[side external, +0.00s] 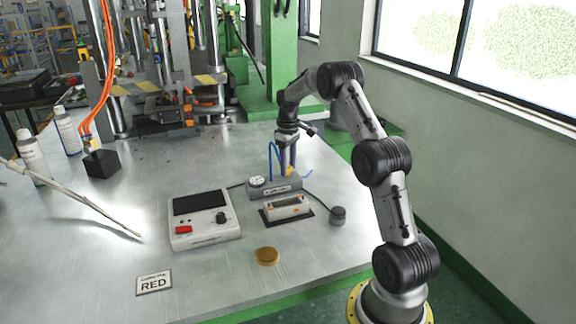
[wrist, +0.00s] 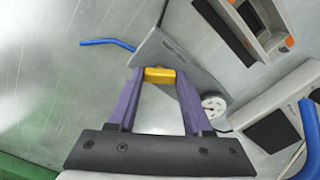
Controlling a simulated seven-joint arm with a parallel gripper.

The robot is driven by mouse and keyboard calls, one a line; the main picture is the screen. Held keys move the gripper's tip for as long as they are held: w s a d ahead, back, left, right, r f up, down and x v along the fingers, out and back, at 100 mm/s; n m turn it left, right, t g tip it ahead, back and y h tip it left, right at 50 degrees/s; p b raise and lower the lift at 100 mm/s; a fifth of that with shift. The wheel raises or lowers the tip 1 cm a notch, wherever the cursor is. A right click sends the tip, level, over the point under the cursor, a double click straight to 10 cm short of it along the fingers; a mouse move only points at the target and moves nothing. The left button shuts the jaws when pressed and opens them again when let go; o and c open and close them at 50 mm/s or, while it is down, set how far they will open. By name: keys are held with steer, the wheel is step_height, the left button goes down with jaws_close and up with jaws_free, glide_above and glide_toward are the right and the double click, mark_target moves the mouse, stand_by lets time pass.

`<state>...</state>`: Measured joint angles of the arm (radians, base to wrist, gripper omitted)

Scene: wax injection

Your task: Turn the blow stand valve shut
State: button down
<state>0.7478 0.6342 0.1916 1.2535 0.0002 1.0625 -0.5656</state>
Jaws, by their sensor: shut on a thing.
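The blow stand is a low grey block (side external: 262,194) on the metal table, with a round white gauge (side external: 257,181) at its left end and blue tubes. In the wrist view the grey stand (wrist: 180,57) lies beyond the fingers, with its gauge (wrist: 213,103) at the right. The yellow valve handle (wrist: 160,74) sits between my purple fingertips; a bit of yellow (side external: 291,171) also shows in the side view. My gripper (side external: 287,168) points down over the stand's right part and is shut on the handle. The valve body under the handle is mostly hidden.
A blue tube (side external: 271,155) rises close beside my gripper. In front of the stand lies a framed mould (side external: 288,207) on a dark mat. A control box (side external: 203,217), a dark knob-like piece (side external: 338,215), a wax disc (side external: 267,256) and a RED card (side external: 154,283) lie nearby.

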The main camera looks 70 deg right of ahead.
mark_target(288, 168)
steer(key=m, duration=0.6)
steer(key=shift+r+m, duration=0.1)
steer(key=shift+m, duration=0.3)
stand_by(0.4)
steer(key=shift+c, duration=1.6)
jaws_free()
step_height(288, 168, up, 14)
